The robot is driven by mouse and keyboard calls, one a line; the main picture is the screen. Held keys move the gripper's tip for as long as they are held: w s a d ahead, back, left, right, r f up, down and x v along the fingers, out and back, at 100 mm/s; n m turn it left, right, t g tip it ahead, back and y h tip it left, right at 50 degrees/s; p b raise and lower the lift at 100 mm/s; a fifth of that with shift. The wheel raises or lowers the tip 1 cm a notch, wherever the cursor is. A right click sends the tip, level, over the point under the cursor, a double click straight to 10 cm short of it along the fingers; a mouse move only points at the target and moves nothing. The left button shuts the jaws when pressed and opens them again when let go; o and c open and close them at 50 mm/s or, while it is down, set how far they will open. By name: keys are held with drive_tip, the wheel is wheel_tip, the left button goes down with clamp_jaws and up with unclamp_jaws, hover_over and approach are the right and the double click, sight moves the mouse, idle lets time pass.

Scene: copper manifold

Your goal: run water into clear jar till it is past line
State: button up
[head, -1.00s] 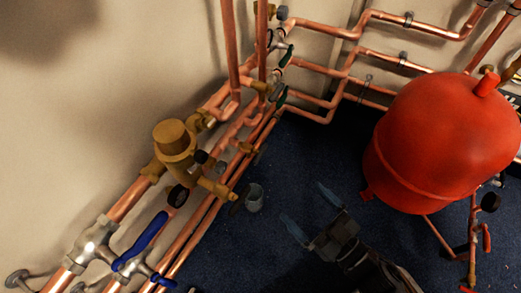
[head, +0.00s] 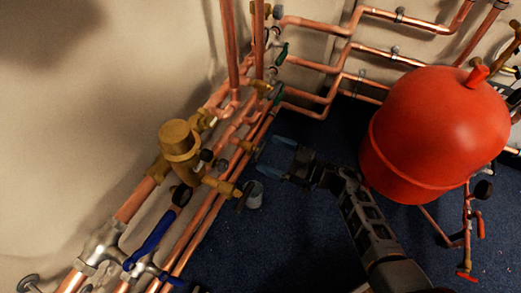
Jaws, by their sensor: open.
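The clear jar (head: 254,195) is a small greyish see-through cup low beside the copper pipes, left of the picture's middle. The brass tap (head: 222,187) has a dark outlet end pointing toward the jar, just left of it; whether the outlet is over the jar's mouth I cannot tell. My gripper (head: 266,157) is open and empty, its bluish fingers spread and pointing left. It appears just above and right of the jar in the picture, close to the pipes. The line on the jar and any water in it are too small to see.
A large red tank (head: 425,130) stands on the right, near my arm. Copper pipes run along the left and back walls. A blue lever handle (head: 148,240) and green handles (head: 278,95) stick out from them. The dark blue floor (head: 310,235) is clear in the middle.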

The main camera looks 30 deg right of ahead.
sight(263, 151)
drive_tip(key=shift+b+x, duration=0.55)
drive_tip(key=shift+x, duration=1.6)
drive_tip(key=c, duration=1)
drive_tip(key=shift+o, duration=0.2)
drive_tip(key=shift+a+n+p, duration=0.1)
drive_tip(key=shift+n+p, duration=0.4)
drive_tip(key=shift+n, duration=0.8)
drive_tip(key=o, duration=1)
drive_tip(key=shift+c, duration=0.2)
drive_tip(key=p+v, duration=0.2)
drive_tip(key=v, duration=0.6)
